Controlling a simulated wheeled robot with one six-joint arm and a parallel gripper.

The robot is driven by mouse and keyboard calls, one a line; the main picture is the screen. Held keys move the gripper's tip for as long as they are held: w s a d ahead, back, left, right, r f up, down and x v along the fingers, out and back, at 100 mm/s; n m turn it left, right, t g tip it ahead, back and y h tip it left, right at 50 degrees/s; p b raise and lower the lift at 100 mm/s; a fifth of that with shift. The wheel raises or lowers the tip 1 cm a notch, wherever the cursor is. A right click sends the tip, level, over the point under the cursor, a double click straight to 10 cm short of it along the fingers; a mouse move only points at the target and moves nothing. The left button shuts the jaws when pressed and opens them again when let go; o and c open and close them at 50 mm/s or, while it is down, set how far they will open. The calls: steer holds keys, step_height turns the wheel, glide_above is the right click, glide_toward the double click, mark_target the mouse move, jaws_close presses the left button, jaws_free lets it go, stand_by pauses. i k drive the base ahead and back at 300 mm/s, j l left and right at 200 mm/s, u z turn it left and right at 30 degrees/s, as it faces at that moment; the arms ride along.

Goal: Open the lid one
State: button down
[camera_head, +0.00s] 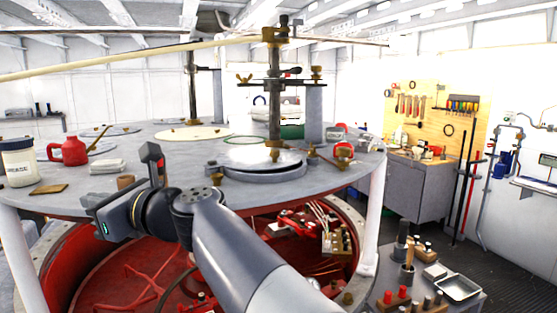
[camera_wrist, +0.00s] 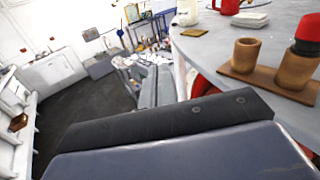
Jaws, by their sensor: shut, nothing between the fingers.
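A round grey metal lid (camera_head: 262,163) lies on a raised ring on the round deck, right of centre in the head view. A clamp post stands behind it. Other flat discs lie on the deck, including a cream one (camera_head: 193,134); no label shows which is lid one. My gripper (camera_head: 105,200) is at the deck's near left edge, left of the grey lid and apart from it. It is shut and empty. In the wrist view its dark body (camera_wrist: 165,122) fills the lower part, and no lid shows there.
Wooden cups (camera_wrist: 245,54) stand on a board close to my gripper. A long pole (camera_head: 130,57) crosses above the deck.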

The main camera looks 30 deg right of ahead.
mark_target(252, 158)
steer(key=i+l+z, duration=0.1)
steer(key=z, duration=1.35)
steer(key=i+j+z, duration=0.15)
steer(key=i+j, duration=0.3)
